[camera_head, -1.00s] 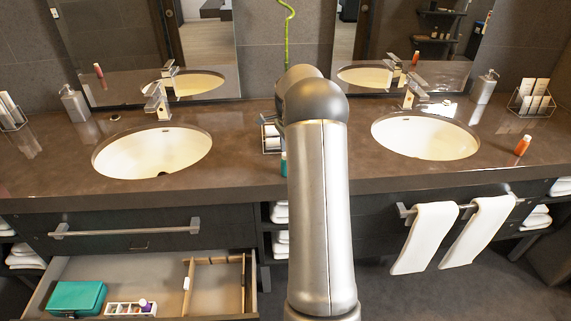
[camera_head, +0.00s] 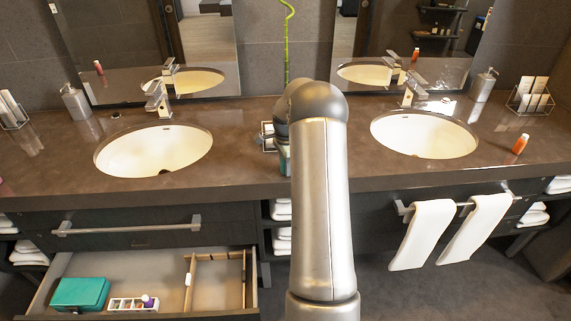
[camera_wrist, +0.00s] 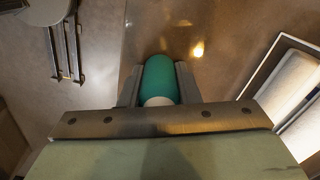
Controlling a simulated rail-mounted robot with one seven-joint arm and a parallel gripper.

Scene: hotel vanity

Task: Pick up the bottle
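A teal-green cylindrical bottle (camera_wrist: 160,78) with a pale near end lies between the two fingers of my gripper (camera_wrist: 159,84) in the wrist view. The fingers sit against both of its sides, with no clear gap. In the head view my arm hides most of the gripper, and only a sliver of the teal bottle (camera_head: 285,161) shows left of the arm, near the counter's front edge. Whether its base touches the counter is hidden.
An orange bottle (camera_head: 520,144) stands on the right of the counter (camera_head: 300,187). Sinks lie left (camera_head: 150,150) and right (camera_head: 425,135). A small rack (camera_head: 268,137) and a green stalk (camera_head: 287,45) are behind my arm. An open drawer (camera_head: 215,285) juts out below left.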

